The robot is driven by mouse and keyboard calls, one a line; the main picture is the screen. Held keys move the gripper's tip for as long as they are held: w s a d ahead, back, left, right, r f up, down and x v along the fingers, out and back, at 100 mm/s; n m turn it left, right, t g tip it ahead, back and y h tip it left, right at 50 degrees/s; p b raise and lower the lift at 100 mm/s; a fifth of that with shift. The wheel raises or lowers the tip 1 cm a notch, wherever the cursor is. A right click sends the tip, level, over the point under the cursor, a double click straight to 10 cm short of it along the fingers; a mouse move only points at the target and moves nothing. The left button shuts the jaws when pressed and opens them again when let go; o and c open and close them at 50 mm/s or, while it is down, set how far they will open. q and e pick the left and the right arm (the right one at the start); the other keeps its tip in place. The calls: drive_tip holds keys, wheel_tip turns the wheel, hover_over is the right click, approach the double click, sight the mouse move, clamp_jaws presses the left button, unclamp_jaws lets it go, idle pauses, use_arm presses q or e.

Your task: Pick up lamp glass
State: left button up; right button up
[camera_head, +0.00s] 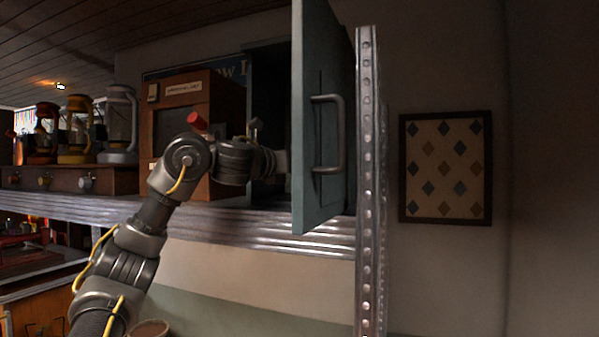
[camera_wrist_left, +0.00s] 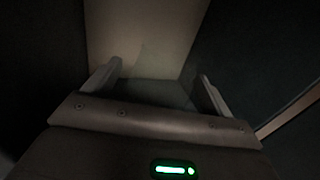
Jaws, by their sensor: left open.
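No lamp glass can be made out for certain. In the left wrist view a faint, paler shape (camera_wrist_left: 150,62) stands beyond the fingers against a beige panel; it is too dark to tell what it is. My left gripper (camera_wrist_left: 158,84) is open, its two fingers wide apart with nothing visibly held between them. In the head view my left arm reaches into the blue-grey cabinet (camera_head: 267,95), and the open door (camera_head: 318,70) hides the fingertips. My right gripper is not in view.
The cabinet door, with a dark handle (camera_head: 341,135), swings out close to my left wrist. A metal post (camera_head: 368,200) stands right of it. A wooden box (camera_head: 185,90) sits left of the cabinet. Several lanterns (camera_head: 119,125) stand farther left on the shelf (camera_head: 300,238).

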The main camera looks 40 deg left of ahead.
use_arm(q)
drive_tip(key=shift+s, duration=0.2)
drive_tip(key=shift+c, duration=0.8)
drive_tip(key=c, duration=1)
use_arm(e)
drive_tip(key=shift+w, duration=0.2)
use_arm(q)
drive_tip(key=shift+r, duration=0.1)
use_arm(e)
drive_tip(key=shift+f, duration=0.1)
use_arm(q)
drive_tip(key=shift+r+b, duration=0.5)
drive_tip(key=shift+r, duration=0.05)
drive_tip(key=s+d+r+b, duration=0.2)
drive_tip(key=s+r, duration=0.2)
drive_tip(key=s+d+r+b, duration=0.2)
drive_tip(key=s+d+r, duration=0.1)
drive_tip(key=r, duration=0.1)
drive_tip(key=s+d+r+b, duration=0.2)
drive_tip(key=s+d+r, duration=0.1)
drive_tip(key=s+r, duration=0.1)
drive_tip(key=shift+s+b, duration=0.3)
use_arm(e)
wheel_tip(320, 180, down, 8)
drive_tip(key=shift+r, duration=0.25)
